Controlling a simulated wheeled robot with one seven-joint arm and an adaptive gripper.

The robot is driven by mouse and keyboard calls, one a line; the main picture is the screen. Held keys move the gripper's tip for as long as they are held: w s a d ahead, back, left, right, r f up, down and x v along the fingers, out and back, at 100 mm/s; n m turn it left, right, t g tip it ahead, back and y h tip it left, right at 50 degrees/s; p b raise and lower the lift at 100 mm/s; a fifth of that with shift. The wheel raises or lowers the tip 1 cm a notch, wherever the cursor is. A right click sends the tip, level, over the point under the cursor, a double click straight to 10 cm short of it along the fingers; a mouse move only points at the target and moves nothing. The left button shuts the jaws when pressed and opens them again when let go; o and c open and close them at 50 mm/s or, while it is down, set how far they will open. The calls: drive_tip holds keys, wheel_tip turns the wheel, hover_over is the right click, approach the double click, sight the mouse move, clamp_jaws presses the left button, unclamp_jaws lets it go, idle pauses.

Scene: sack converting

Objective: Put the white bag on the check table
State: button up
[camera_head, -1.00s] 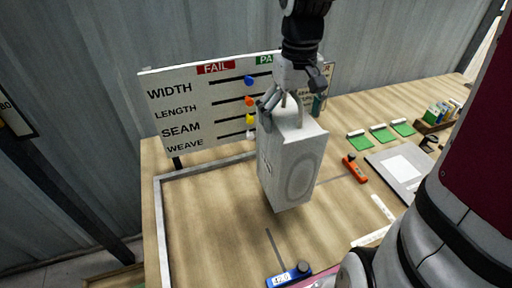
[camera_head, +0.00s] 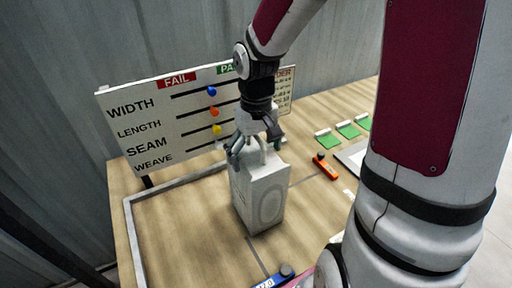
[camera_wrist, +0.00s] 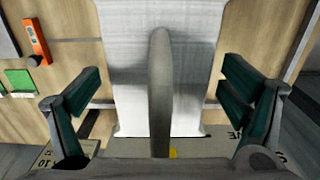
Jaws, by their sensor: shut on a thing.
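The white bag (camera_head: 258,198) stands upright on or just above the wooden check table (camera_head: 180,225), inside the area edged by a grey strip. I cannot tell for sure whether its base touches the wood. My gripper (camera_head: 255,147) is above the bag and shut on its handle.
A check board (camera_head: 190,118) with WIDTH, LENGTH, SEAM and WEAVE rows stands behind the bag. An orange tool (camera_head: 325,167) and green cards (camera_head: 348,131) lie to the right. A blue tool (camera_head: 275,278) lies at the front. Bare table shows left of the bag.

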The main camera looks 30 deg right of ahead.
drive_tip(key=o, duration=1.7)
drive_tip(key=shift+f, duration=0.1)
wheel_tip(320, 180, up, 11)
drive_tip(key=shift+r, duration=0.2)
drive_tip(key=shift+s+a+r, duration=0.1)
drive_tip(key=shift+r, duration=0.45)
drive_tip(key=shift+s+a+r+t, duration=0.8)
drive_tip(key=shift+s+r+t, duration=0.2)
drive_tip(key=shift+s, duration=1.3)
drive_tip(key=shift+s+a+r+t, duration=0.85)
drive_tip(key=shift+s+r, duration=0.15)
drive_tip(key=shift+s, duration=1.3)
drive_tip(key=shift+s+a+r+t, duration=0.75)
drive_tip(key=shift+s+r+t, duration=0.25)
drive_tip(key=shift+s, duration=1.3)
